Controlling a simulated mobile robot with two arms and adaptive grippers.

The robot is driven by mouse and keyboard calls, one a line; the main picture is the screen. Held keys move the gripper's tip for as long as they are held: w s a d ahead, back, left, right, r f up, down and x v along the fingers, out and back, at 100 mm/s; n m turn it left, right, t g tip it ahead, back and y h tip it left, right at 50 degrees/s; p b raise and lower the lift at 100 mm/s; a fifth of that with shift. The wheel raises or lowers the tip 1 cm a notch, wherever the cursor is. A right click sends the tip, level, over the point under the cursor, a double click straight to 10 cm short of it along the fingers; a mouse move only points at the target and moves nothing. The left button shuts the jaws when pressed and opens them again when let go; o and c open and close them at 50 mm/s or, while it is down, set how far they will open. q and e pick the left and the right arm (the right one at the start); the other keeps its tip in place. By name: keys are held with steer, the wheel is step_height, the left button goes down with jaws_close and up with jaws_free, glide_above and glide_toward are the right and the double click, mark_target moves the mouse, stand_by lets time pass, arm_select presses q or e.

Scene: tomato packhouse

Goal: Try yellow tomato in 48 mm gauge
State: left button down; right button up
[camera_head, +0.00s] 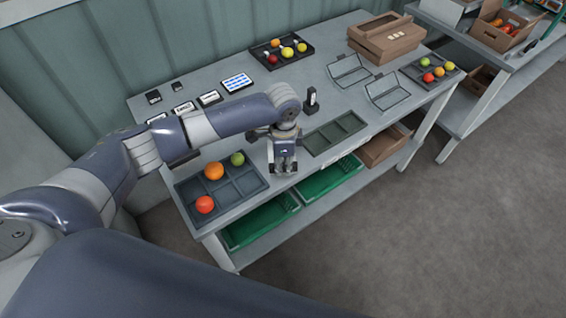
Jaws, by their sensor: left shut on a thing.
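My left gripper (284,168) points down at the front of the table, between a six-compartment grey tray and a dark green tray. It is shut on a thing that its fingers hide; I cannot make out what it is. Yellow tomatoes (287,52) lie in a black tray (262,58) at the back, with red and other tomatoes. Another yellow one (449,66) shows in the grey tray (437,82) at the right. I cannot pick out a 48 mm gauge; small labelled cards (209,98) stand at the back left. My right gripper is not in view.
The six-compartment tray (236,197) holds orange, green and red tomatoes. The dark green tray (335,132) looks empty. A small black upright device (311,101) stands behind it. Open clear punnets (388,92) and cardboard boxes (385,40) fill the right. Green crates (262,229) sit below.

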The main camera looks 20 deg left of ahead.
arm_select(q)
steer(key=shift+f, duration=0.1)
stand_by(0.4)
steer(key=shift+f+b, duration=0.35)
steer(key=shift+f, duration=0.3)
steer(key=shift+r, duration=0.1)
stand_by(1.0)
steer(key=shift+r+p, duration=2.9)
steer(key=shift+p, duration=0.25)
